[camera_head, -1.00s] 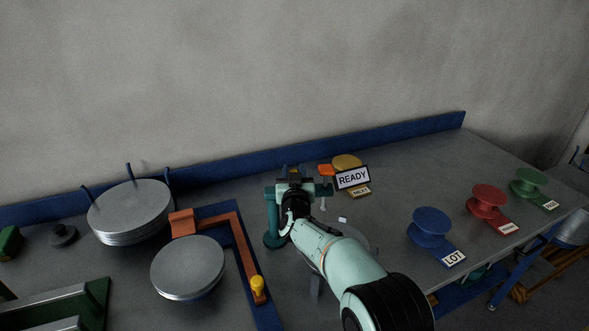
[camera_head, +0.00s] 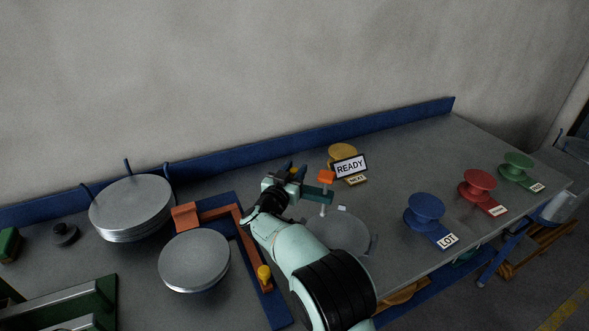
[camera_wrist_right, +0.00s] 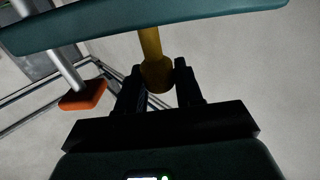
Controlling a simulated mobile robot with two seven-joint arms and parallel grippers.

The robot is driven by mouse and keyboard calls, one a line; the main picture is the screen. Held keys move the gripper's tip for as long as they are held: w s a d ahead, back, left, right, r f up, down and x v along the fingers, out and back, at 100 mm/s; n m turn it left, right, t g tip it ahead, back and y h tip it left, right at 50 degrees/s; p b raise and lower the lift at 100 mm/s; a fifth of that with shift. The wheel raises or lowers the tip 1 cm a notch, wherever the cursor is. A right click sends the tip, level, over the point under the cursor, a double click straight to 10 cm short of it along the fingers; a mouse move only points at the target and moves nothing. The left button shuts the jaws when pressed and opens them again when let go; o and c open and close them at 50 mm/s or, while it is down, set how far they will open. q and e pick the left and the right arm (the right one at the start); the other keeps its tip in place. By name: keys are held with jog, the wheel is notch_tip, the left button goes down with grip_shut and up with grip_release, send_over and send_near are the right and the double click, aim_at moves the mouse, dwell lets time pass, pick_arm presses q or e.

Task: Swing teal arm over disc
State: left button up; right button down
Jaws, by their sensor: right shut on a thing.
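The teal arm (camera_head: 312,189) is a bar with an orange block (camera_head: 326,177) at its free end and a pale pin (camera_head: 322,208) hanging below. A grey disc (camera_head: 343,234) lies on the bench; the pin's lower end shows at its far edge, and I cannot tell its height above it. My right gripper (camera_head: 290,178) is at the bar's other part. In the right wrist view it (camera_wrist_right: 158,82) is shut on a yellow knob (camera_wrist_right: 152,58) under the teal bar (camera_wrist_right: 150,24); the orange block (camera_wrist_right: 84,96) hangs to the left. The teal post is hidden behind my arm.
A READY sign (camera_head: 349,166) and a yellow spool (camera_head: 342,151) stand behind the disc. Blue (camera_head: 425,209), red (camera_head: 479,183) and green (camera_head: 518,163) spools stand right. Left are a stack of grey discs (camera_head: 130,208), another round plate (camera_head: 194,258) and an orange angled bar (camera_head: 243,238).

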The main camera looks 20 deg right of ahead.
dwell(0.4)
jog(key=c, duration=0.9)
grip_release()
jog(key=shift+o, duration=0.2)
jog(key=shift+s, duration=0.1)
jog(key=shift+s+a, duration=0.15)
jog(key=shift+a, duration=0.1)
pick_arm(q)
jog(key=s+f+b, duration=0.3)
jog(key=s+f, duration=0.1)
jog(key=shift+s+g, duration=0.2)
jog(key=shift+g, duration=0.1)
pick_arm(e)
jog(key=v, duration=1.2)
jog(key=shift+s+a, duration=0.3)
